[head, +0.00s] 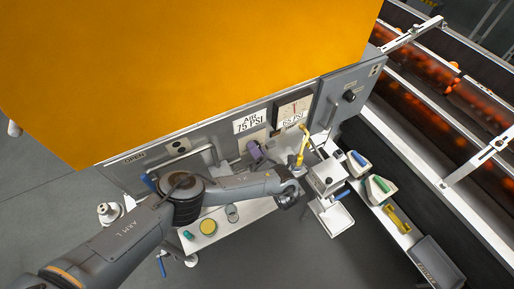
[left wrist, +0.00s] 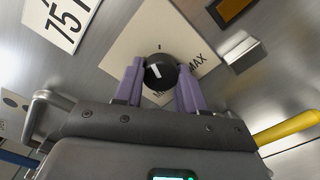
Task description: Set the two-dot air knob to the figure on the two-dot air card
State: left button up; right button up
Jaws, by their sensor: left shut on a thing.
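A black air knob (left wrist: 161,72) with a white pointer mark sits on a pale dial plate (left wrist: 130,45) lettered MIN and MAX. My left gripper (left wrist: 160,82), with purple fingers, is shut on the knob, one finger on each side. In the head view my left gripper (head: 255,151) is at the grey panel, below the air card (head: 250,122), which reads AIR 75 PSI. The knob is hidden there. Part of the card (left wrist: 62,18) also shows in the left wrist view. A gauge (head: 293,108) with a red needle, marked PSI, is right of the card. My right gripper is not in view.
A yellow handle (head: 302,142) stands close right of my left gripper, and a metal bar handle (left wrist: 42,112) is on its left. Another black knob (head: 349,96) is on the right-hand panel. A shelf with coloured tools (head: 378,186) runs at lower right.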

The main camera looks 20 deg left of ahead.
pick_arm(q)
jog(key=shift+m, duration=0.8)
jog(key=o, duration=1.1)
jog(key=shift+c, duration=0.2)
jog(key=p+v, duration=0.5)
jog(key=v, duration=0.6)
jog(key=shift+f, duration=0.1)
